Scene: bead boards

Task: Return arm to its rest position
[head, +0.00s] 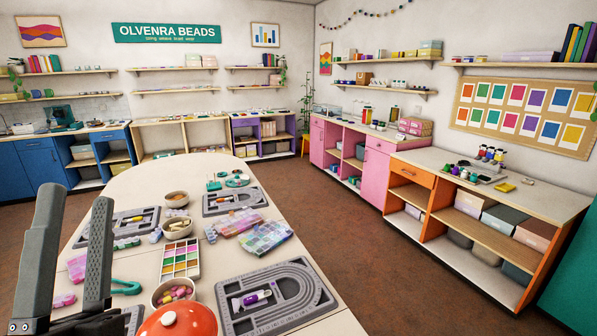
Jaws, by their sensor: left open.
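My left gripper (77,202) is at the lower left of the head view, its two grey fingers pointing up and apart. It is open, with nothing between the fingers. It stands in front of the left edge of the long pale table (150,185), hiding part of it. My right gripper is not in view.
Grey bead boards (322,298) lie on the table, with bowls (178,228), a coloured bead tray (180,258), clear bead boxes (265,238) and a teal tool (126,287). A shiny red-orange rounded object (178,325) is close to my gripper.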

